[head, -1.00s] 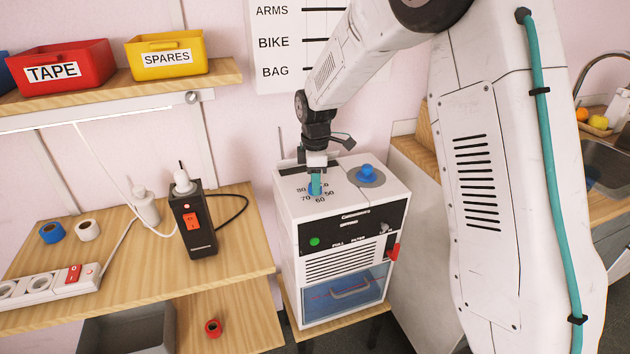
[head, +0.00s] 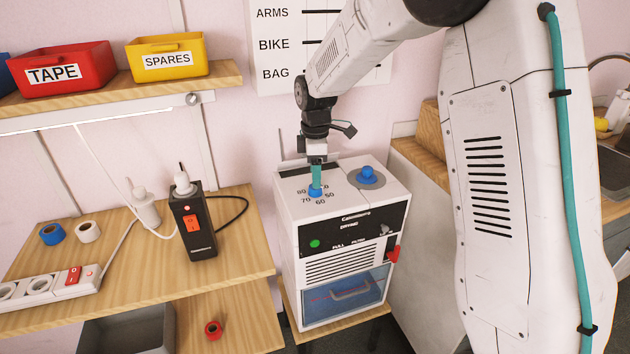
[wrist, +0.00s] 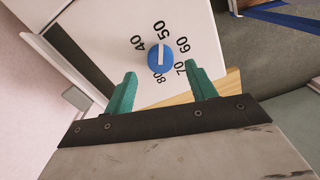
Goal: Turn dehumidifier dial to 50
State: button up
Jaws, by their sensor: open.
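The dehumidifier (head: 345,230) is a white box with a black front panel and a blue water tank. Its blue dial (wrist: 161,58) sits on the top face, ringed by the numbers 40 to 80. In the wrist view the dial's white mark runs up toward the 50, its upper end close to that number. In the head view the dial (head: 315,193) shows just below the teal fingers. My gripper (wrist: 160,69) is open and empty, its fingers spread either side of the dial in the picture. In the head view my gripper (head: 316,183) points down above the dial, apparently clear of it.
A blue knob on a grey disc (head: 367,175) stands right of the dial. A red lever (head: 393,254) juts from the dehumidifier's right side. A wooden table (head: 130,265) holding a black switch box (head: 194,228) stands left. A wall lies close behind.

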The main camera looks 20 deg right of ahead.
notch_tip(320, 180, up, 4)
jog(key=shift+r, duration=0.15)
dwell(0.5)
jog(key=shift+m, duration=0.4)
jog(key=s+d+r+m, duration=0.1)
jog(key=s+m, duration=0.3)
jog(key=s, duration=0.8)
jog(key=s+d+r+m+t, duration=0.1)
jog(key=s+r+m, duration=0.3)
jog(key=s, duration=0.9)
jog(key=s+d+r+m, duration=0.1)
jog(key=s+r+m, duration=0.2)
jog(key=s, duration=1)
jog(key=m, duration=0.3)
jog(key=shift+s, duration=0.25)
jog(key=shift+r, duration=0.1)
